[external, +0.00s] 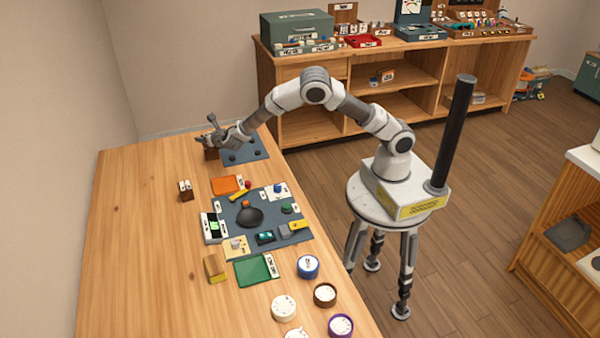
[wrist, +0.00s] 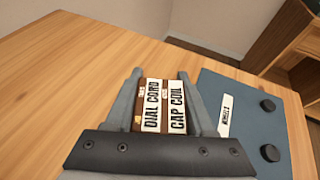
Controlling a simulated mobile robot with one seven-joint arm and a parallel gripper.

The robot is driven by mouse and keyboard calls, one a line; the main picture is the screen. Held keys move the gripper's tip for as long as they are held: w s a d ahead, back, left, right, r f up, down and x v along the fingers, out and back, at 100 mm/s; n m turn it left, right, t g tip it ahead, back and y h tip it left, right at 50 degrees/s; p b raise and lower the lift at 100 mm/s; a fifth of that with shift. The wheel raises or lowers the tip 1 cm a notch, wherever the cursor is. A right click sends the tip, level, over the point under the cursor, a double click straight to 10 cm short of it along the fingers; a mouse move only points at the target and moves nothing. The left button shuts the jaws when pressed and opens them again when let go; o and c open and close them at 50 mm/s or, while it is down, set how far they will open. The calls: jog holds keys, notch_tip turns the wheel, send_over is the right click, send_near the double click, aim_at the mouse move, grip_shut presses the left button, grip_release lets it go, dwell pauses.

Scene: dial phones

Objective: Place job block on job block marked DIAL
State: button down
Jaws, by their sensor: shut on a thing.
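My gripper (external: 205,143) is over the far end of the wooden table, beside the blue-grey mat. In the wrist view its two fingers (wrist: 160,100) are closed around a brown job block (wrist: 138,108) with white labels reading "DIAL CORD" and "CAP COIL". The held block also shows as a brown shape under the gripper (external: 210,154) in the external view; I cannot tell whether it touches the table. A second small brown block (external: 186,195) with white labels stands nearer on the table, apart from the gripper. Its lettering is too small to read.
The blue-grey mat (wrist: 245,98) with dark knobs lies right of the held block. A work mat (external: 232,220) with phone parts, an orange tray (external: 226,185), a green tray (external: 256,270) and several round dials (external: 284,308) fill the table's right side. The left side (external: 130,240) is clear.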

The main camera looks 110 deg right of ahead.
jog(key=shift+c, duration=1.3)
grip_release()
jog(key=shift+r, duration=0.1)
jog(key=shift+a+r+p, duration=0.15)
jog(key=shift+p, duration=0.2)
jog(key=p+v, duration=0.1)
jog(key=v, duration=1)
jog(key=s+a+r+m+g+y, duration=0.1)
jog(key=s+a+r+m+y, duration=0.1)
jog(key=s+a+r+m, duration=0.3)
jog(key=s+a+r+m+g+y, duration=0.1)
jog(key=s+m, duration=0.3)
jog(key=s, duration=0.2)
jog(key=s+a+r+m+y, duration=0.2)
jog(key=s+a+r+m, duration=0.15)
jog(key=s, duration=0.25)
jog(key=s+a+r+m+t+y, duration=0.2)
jog(key=s+a+m+y, duration=0.5)
jog(key=s+a, duration=0.9)
jog(key=a+m, duration=0.1)
jog(key=m, duration=0.2)
jog(key=shift+s+r+y, duration=0.2)
jog(key=shift+s+y, duration=0.1)
jog(key=shift+s, duration=0.05)
